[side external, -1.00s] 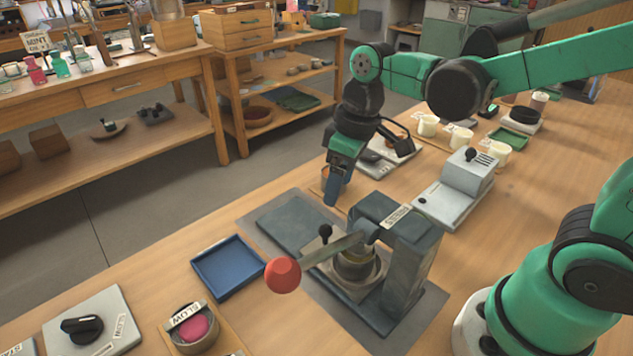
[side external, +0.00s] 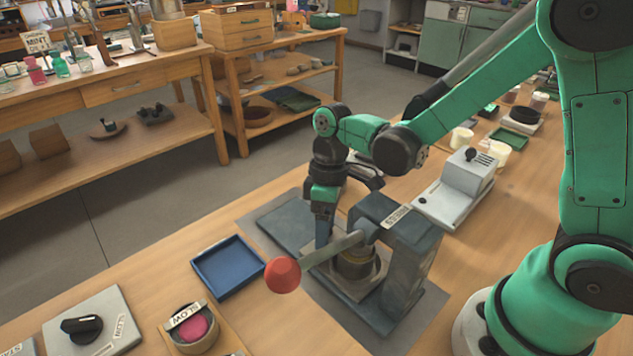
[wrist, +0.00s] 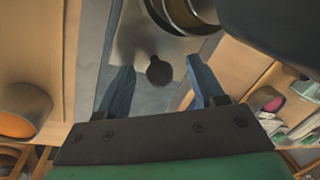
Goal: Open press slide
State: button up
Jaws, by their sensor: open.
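The press (side external: 412,245) is a dark grey machine on a grey mat, with a lever ending in a red ball (side external: 282,275). Its slide is a light plate (wrist: 140,40) carrying a round metal cup (side external: 354,266), which sits under the press head. A black knob (wrist: 159,72) stands at the slide's near end in the wrist view. My gripper (side external: 322,243) points down beside the lever, at the slide's knob end. In the wrist view its two blue fingers are apart (wrist: 158,66), one on each side of the knob. The knob is hidden behind my gripper in the side view.
The lever arm (side external: 335,248) passes close to my fingers. A blue tray (side external: 228,267) lies to the left, and a bowl with a pink button (side external: 193,327) at the front. A grey box-shaped device (side external: 463,180) stands behind the press. The flat dark plate (side external: 292,219) left of the press is empty.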

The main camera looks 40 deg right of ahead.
grip_shut()
dwell(1.4)
